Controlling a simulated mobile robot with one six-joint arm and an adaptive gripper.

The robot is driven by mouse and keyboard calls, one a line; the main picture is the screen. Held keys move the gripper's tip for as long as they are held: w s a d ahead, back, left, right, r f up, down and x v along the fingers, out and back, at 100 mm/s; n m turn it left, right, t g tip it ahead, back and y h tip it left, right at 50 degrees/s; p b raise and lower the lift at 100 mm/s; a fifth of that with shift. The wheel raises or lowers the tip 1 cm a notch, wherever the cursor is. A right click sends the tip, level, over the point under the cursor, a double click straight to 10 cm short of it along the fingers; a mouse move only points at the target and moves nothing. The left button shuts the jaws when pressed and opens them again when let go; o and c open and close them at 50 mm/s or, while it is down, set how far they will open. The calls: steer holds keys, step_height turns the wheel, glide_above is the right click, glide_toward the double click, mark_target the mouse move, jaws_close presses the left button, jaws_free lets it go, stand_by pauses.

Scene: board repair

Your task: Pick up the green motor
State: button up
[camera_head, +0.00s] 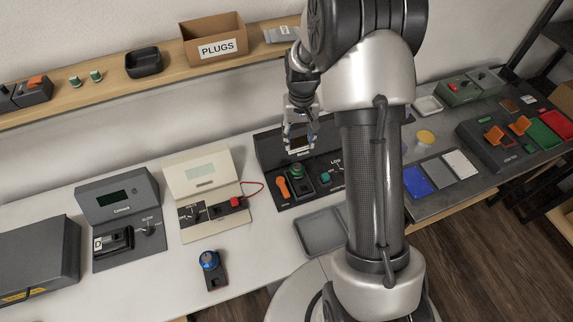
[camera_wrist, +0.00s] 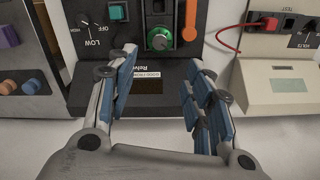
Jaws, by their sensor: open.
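The green motor (camera_head: 297,172) sits on the dark panel of a console (camera_head: 283,204), between an orange lever and a teal-green switch. In the wrist view the green motor (camera_wrist: 159,39) shows a round green top with a pale centre, set in a dark block. My gripper (camera_head: 299,138) is above the back of that console. In the wrist view my gripper (camera_wrist: 160,76) has its blue-padded fingers spread, with nothing between them. The motor is beyond the fingertips, apart from them.
The orange lever (camera_wrist: 190,20) and teal switch (camera_wrist: 118,12) flank the motor closely. A cream console (camera_head: 200,172) with a red plug stands to the left in the head view. A blue-topped motor (camera_head: 209,261) stands on the white table. A grey tray (camera_head: 309,240) lies in front.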

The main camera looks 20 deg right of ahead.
mark_target(297, 167)
step_height(297, 167, down, 11)
steer(key=b, duration=0.3)
steer(key=shift+s+d+f, duration=0.1)
steer(key=shift+f, duration=0.05)
steer(key=shift+f+b, duration=1.4)
steer(key=shift+f, duration=1.75)
steer(key=shift+c, duration=0.4)
steer(key=shift+r, duration=0.1)
steer(key=c, duration=0.6)
steer(key=shift+c, duration=0.2)
step_height(297, 167, up, 20)
steer(key=p, duration=0.5)
steer(key=shift+p, duration=0.4)
